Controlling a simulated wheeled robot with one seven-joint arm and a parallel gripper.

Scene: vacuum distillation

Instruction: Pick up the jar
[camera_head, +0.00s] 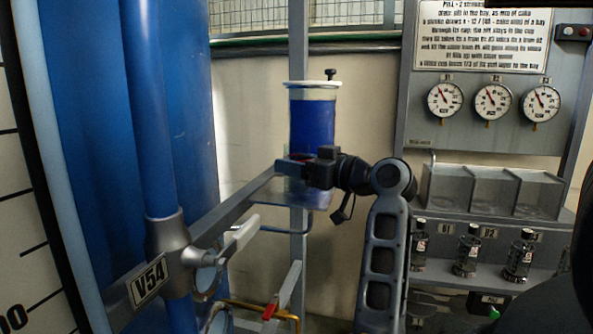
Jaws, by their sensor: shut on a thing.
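The jar (313,122) is a clear cylinder filled with blue liquid, with a pale lid that carries a small dark knob. It stands upright in the middle of the view. My gripper (300,166) is at the jar's lower part, shut on it, with my arm reaching in from the lower right. The gripper's fingers hide part of the jar's bottom. A thin translucent plate (305,194) shows just below the gripper; I cannot tell whether the jar touches it.
A large blue tank and pipe (152,110) with a V54 valve (170,265) stand at left. A grey post (299,255) rises behind the jar. At right is a panel with gauges (492,101), clear bins (490,190) and small labelled cylinders (468,250) on a shelf.

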